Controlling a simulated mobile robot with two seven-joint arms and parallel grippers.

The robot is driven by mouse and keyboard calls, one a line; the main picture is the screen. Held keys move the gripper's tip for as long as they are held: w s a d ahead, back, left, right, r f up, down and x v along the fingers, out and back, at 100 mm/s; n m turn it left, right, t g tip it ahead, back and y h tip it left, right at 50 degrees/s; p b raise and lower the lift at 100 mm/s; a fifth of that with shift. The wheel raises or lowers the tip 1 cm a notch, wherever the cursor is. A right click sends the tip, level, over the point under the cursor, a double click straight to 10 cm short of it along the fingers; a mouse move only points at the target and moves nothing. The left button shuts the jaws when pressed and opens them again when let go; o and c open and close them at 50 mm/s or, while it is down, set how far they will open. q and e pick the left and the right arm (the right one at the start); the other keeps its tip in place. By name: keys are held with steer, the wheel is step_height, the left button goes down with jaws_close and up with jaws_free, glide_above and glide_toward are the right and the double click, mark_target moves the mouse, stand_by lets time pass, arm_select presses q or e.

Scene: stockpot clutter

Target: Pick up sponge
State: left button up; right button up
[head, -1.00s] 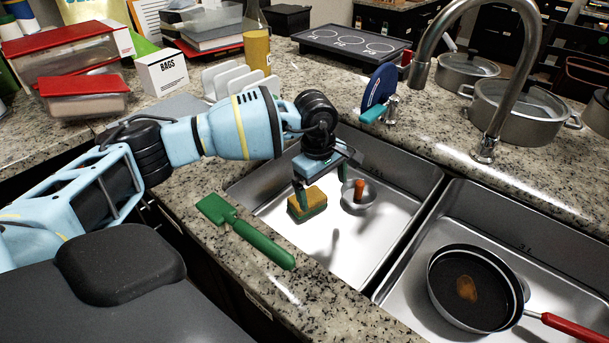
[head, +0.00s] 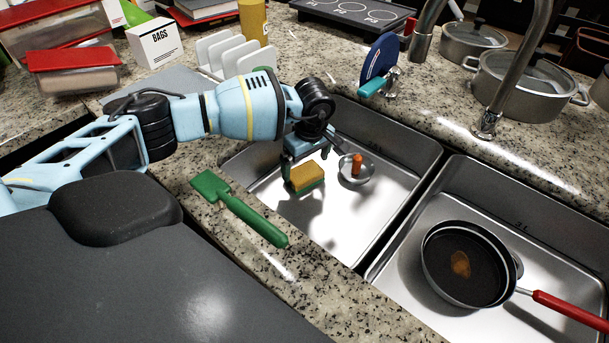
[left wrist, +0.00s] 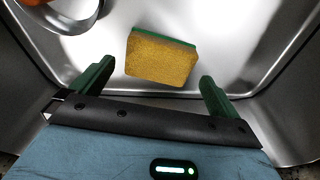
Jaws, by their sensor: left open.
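The sponge (head: 306,178) is a yellow block with a green layer. It lies in the left sink basin (head: 385,205), near the left wall. In the left wrist view the sponge (left wrist: 161,58) shows its yellow face, with a green edge along its far side. My left gripper (head: 300,172) is over the left basin, at the sponge. In the left wrist view the two green fingers of the left gripper (left wrist: 153,88) are spread wide, with the sponge ahead of and between them, touching neither. My right gripper is not in view.
A metal strainer (head: 352,172) with an orange item sits right of the sponge. A green spatula (head: 240,208) lies on the front counter. A frying pan (head: 462,268) with a red handle is in the right basin. The faucet (head: 488,122) stands behind the sinks.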

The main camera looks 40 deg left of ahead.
mark_target(305, 171)
arm_select(q)
steer(key=f, duration=0.4)
steer(key=shift+w+a+f, duration=0.1)
steer(key=shift+a+f, duration=0.05)
steer(key=shift+a, duration=0.15)
steer(key=c, duration=0.9)
steer(key=shift+o, duration=0.2)
steer(key=shift+r, duration=0.65)
steer(key=d, duration=0.4)
steer(key=shift+d+f+b, duration=0.1)
steer(key=shift+b, duration=0.3)
step_height(305, 171, up, 14)
